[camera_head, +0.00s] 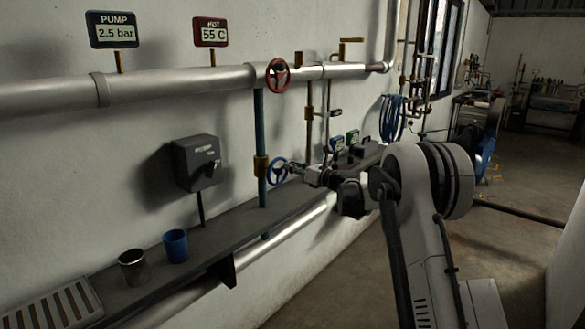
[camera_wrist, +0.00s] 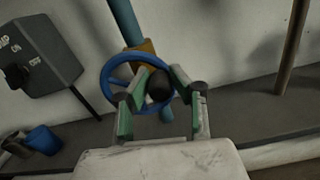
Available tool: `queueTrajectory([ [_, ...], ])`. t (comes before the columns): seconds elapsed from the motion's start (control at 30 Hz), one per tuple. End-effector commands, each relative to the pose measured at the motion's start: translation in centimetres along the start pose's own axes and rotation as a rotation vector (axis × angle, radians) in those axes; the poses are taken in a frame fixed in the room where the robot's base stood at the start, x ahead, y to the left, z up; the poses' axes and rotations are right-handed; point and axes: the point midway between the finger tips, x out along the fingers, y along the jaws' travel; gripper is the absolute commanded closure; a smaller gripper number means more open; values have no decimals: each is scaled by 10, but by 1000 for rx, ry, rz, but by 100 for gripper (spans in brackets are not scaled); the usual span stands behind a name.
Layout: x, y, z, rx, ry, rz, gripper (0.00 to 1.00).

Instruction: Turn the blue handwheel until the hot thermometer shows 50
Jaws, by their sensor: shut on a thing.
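The blue handwheel (camera_head: 277,171) sits on a brass valve (camera_head: 261,166) on the thin blue vertical pipe. In the wrist view the blue handwheel (camera_wrist: 109,73) is straight ahead. My gripper (camera_head: 305,174) is at its right side in the head view. In the wrist view my gripper (camera_wrist: 160,95) has its fingers on either side of a dark round knob (camera_wrist: 159,84) in front of the wheel, and is shut on it. The fingers hide part of the wheel. The hot thermometer (camera_head: 211,32), with a red frame, reads 55 C.
A pump gauge (camera_head: 113,30) reads 2.5 bar. A red handwheel (camera_head: 277,75) is on the large pipe above. A grey switch box (camera_head: 197,163) is on the wall. A metal cup (camera_head: 133,267) and a blue cup (camera_head: 175,246) stand on the shelf (camera_head: 224,239).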

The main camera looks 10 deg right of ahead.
Motion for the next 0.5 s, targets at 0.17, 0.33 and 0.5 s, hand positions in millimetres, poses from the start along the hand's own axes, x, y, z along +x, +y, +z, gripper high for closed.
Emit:
queueTrajectory([
  [0.17,0,2,2,-53,0,0,100],
  [0.33,0,5,6,-181,0,0,100],
  [0.5,0,7,8,-256,0,1,100],
])
